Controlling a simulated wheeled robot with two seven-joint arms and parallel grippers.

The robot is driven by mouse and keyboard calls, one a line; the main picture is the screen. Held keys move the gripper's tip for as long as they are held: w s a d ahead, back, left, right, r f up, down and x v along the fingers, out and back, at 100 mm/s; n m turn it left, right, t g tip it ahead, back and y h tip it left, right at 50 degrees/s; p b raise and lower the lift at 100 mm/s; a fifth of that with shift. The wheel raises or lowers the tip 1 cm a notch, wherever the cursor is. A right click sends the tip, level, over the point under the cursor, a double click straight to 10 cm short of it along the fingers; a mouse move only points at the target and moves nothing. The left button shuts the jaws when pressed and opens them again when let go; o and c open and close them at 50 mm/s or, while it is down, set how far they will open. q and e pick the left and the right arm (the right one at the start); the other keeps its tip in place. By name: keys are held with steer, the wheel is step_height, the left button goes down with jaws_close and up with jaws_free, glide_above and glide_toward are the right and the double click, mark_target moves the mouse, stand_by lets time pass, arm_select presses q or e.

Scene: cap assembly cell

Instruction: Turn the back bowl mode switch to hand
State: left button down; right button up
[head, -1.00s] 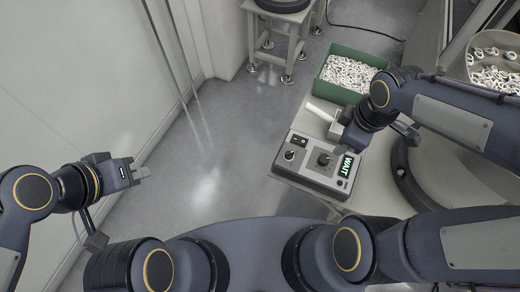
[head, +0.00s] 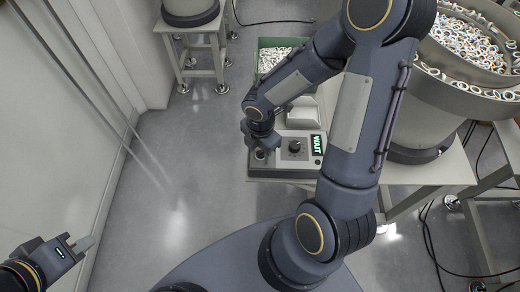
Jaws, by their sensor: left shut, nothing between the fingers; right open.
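A grey control box (head: 313,166) sits on the bench edge with a lit display (head: 317,145) reading WAIT. It carries a dark rotary knob (head: 295,147) in the middle and a second knob (head: 260,154) at its left end. Labels are too small to read, so I cannot tell which is the back bowl mode switch. My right gripper (head: 261,146) is open, pointing down over the box's left end, at or just above the left knob; contact is unclear. Its wrist hides the panel's back left part. My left gripper (head: 82,243) is shut and empty, far from the box at lower left.
A green bin (head: 268,42) of small parts stands behind the box, partly hidden by my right arm. A large bowl (head: 455,85) full of ring-like parts stands at right. A stool-like stand (head: 193,47) is at the back. The floor left of the bench is clear.

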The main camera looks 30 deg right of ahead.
steer(key=shift+f, duration=0.25)
steer(key=shift+c, duration=0.2)
steer(key=c, duration=0.9)
steer(key=shift+c, duration=0.2)
